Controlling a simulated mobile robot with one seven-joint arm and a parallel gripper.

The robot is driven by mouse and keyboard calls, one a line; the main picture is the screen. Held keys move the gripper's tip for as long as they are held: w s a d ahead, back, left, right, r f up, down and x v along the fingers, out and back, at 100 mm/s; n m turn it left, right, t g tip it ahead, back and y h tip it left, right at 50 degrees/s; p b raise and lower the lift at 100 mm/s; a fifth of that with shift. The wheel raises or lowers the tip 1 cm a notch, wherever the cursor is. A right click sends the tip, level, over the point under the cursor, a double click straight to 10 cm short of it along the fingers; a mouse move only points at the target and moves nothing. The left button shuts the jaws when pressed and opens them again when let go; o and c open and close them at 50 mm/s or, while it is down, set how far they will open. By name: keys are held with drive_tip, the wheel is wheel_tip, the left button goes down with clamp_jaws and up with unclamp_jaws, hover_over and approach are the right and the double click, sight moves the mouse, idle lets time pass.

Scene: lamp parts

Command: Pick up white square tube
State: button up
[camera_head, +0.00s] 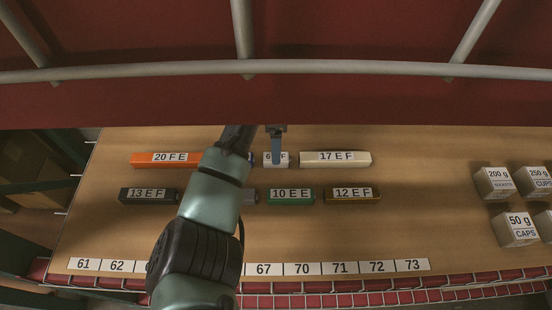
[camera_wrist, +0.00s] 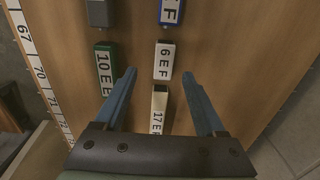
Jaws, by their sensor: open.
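A short white square tube labelled 6 E F (camera_head: 285,160) lies on the wooden table in the far row; one blue finger hides part of its label. It also shows in the wrist view (camera_wrist: 164,61), between and slightly beyond the fingertips. My gripper (camera_head: 277,158) is open and empty over it; both blue fingers show apart in the wrist view (camera_wrist: 159,76). Whether they are down at tube height I cannot tell. A longer cream square tube labelled 17 E F (camera_head: 335,159) lies just right of it in the head view.
An orange tube (camera_head: 180,159) lies left in the same row. The near row has a dark tube (camera_head: 148,195), a green tube (camera_head: 290,196) and a brown-yellow tube (camera_head: 352,195). Labelled boxes (camera_head: 517,230) stand at right. A grey rail (camera_head: 330,69) crosses above.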

sight(285, 160)
drive_tip(key=shift+w+f+b, duration=0.15)
drive_tip(key=shift+f+b, duration=0.15)
drive_tip(key=shift+f, duration=1.1)
drive_tip(key=shift+w+f+b, duration=0.15)
drive_tip(key=shift+f+b, duration=0.15)
drive_tip(key=shift+f, duration=1.05)
drive_tip(key=shift+c, duration=0.3)
clamp_jaws()
